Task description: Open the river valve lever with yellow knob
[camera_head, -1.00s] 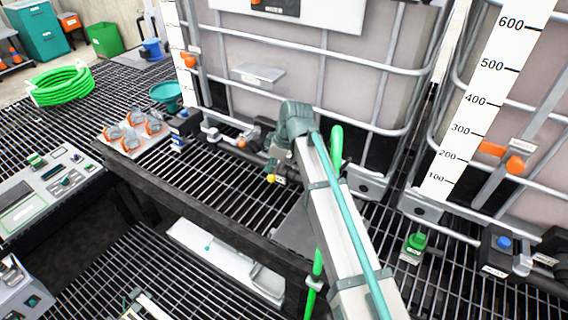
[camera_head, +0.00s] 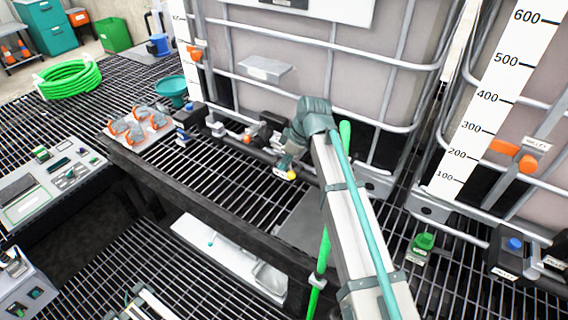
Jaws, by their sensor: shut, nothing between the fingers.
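The small yellow knob (camera_head: 291,175) shows low at the front of the pipework below the middle tote (camera_head: 330,60). A dark valve body with pipe fittings (camera_head: 268,130) lies behind it, to the upper left. My arm comes in from the lower right and bends down at its grey-teal wrist. My gripper (camera_head: 287,163) is small in view and partly hidden by the wrist. It is shut and empty, right at the yellow knob; I cannot tell whether it touches it. The lever under the knob is mostly hidden, and its angle cannot be read.
A white tray with orange-and-clear fittings (camera_head: 140,124) and a teal funnel (camera_head: 172,92) stand left on the grating. A green cap (camera_head: 423,241) and a blue-knobbed valve (camera_head: 515,244) are to the right. The tote's metal cage bars (camera_head: 380,125) are close behind my arm.

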